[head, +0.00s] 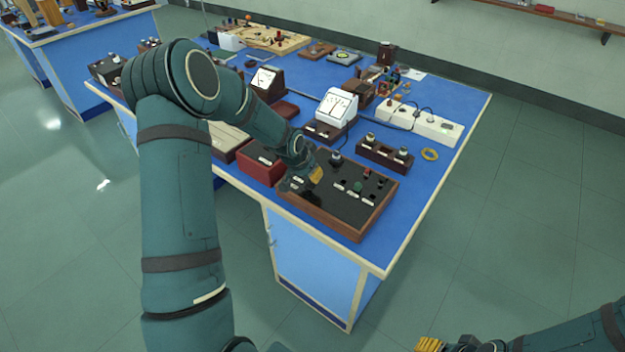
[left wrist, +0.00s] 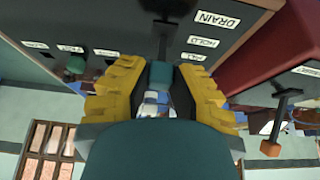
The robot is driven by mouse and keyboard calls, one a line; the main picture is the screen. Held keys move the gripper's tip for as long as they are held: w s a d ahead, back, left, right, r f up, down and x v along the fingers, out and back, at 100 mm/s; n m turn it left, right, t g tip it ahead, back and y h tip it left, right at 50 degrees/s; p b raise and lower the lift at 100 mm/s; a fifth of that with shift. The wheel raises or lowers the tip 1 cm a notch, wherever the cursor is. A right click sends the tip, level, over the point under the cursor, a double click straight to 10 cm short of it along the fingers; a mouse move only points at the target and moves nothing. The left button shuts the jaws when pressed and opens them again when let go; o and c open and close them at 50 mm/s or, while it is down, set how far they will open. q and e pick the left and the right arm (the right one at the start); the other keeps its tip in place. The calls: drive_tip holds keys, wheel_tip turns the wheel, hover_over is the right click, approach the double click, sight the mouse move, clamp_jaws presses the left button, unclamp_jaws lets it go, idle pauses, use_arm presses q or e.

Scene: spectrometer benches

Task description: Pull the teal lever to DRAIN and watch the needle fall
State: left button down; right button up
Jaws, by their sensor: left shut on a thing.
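The black control panel (head: 335,204) in a wooden frame sits at the near edge of the blue bench. My left gripper (head: 307,180) is over its left part. In the left wrist view the yellow fingers of my left gripper (left wrist: 160,82) are shut on the teal lever (left wrist: 161,73), whose dark stem runs to the panel. The DRAIN label (left wrist: 217,20) and HOLD label (left wrist: 203,42) lie beside the stem; I cannot tell which one it lines up with. The white meter (head: 337,106) stands behind the panel; its needle is too small to read. My right gripper (head: 429,344) is partly cut off at the bottom.
A red box (head: 261,163) stands left of the panel; an orange-tipped lever (left wrist: 271,147) shows in the left wrist view. The bench's near right corner is clear.

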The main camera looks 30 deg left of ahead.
sight(310, 180)
use_arm(q)
drive_tip(key=s+t+b, duration=0.1)
drive_tip(key=f+t+b, duration=0.1)
drive_tip(key=shift+s+a+t+b, duration=0.1)
drive_tip(key=shift+s+t+b, duration=0.2)
drive_tip(key=shift+s+b, duration=0.1)
drive_tip(key=shift+s+f+t+h+b, duration=0.15)
drive_tip(key=shift+s+t+b, duration=0.15)
drive_tip(key=shift+t+b, duration=0.4)
drive_tip(key=shift+s+r+t+h+b, duration=0.15)
drive_tip(key=shift+s+t+b, duration=0.25)
drive_tip(key=shift+t, duration=0.5)
drive_tip(key=c, duration=0.8)
unclamp_jaws()
drive_tip(key=shift+w, duration=0.15)
drive_tip(key=v, duration=1.2)
drive_tip(key=shift+f, duration=0.1)
